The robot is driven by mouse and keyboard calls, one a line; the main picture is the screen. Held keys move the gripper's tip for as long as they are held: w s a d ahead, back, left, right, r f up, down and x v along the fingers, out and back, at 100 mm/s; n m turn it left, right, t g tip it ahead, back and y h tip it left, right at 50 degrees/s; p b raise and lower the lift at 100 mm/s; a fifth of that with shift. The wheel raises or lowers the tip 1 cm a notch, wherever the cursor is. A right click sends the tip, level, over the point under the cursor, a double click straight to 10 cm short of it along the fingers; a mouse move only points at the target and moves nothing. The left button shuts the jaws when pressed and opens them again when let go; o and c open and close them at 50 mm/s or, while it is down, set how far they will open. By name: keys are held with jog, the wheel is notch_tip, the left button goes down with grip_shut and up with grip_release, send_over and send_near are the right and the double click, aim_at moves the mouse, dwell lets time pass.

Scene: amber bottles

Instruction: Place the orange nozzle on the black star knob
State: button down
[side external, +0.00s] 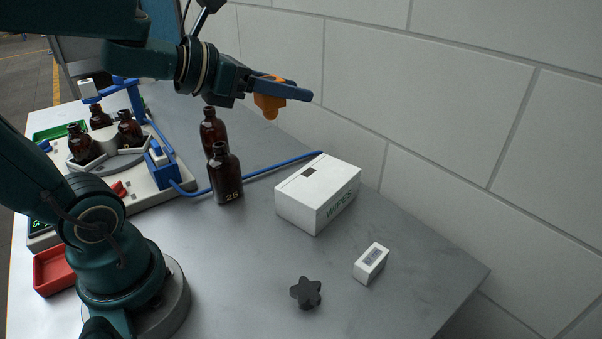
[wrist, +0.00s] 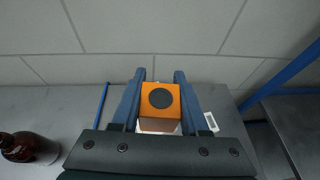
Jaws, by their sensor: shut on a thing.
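The orange nozzle (side external: 269,100) is held between the blue fingers of my gripper (side external: 285,88), high above the table with its narrow tip pointing down. In the wrist view the nozzle (wrist: 160,100) shows as an orange block with a dark round spot, between the two fingers (wrist: 160,95). The black star knob (side external: 306,292) lies on the table near the front edge in the side view, well below and to the right of my gripper. Nothing is on top of it. I cannot make out the knob in the wrist view.
A white wipes box (side external: 318,193) and a small white box (side external: 371,263) stand near the knob. Two amber bottles (side external: 226,175) stand under my forearm. A bottle carousel (side external: 110,165) is at left, a red tray (side external: 53,271) near my base. A wall runs behind. Table around the knob is clear.

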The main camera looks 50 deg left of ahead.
jog(key=shift+d+r+m+h, duration=0.4)
jog(key=shift+m+h, duration=0.2)
jog(key=shift+h, duration=0.2)
jog(key=m+g+h, duration=1)
jog(key=m+g, duration=0.3)
jog(key=m, duration=0.2)
send_over(306, 295)
jog(key=d, duration=0.2)
notch_tip(306, 295, down, 16)
jog(key=shift+w+f, duration=0.2)
jog(key=shift+f, duration=0.85)
jog(key=shift+w+f, duration=0.15)
jog(key=shift+f, duration=0.9)
jog(key=shift+c, duration=2.1)
grip_release()
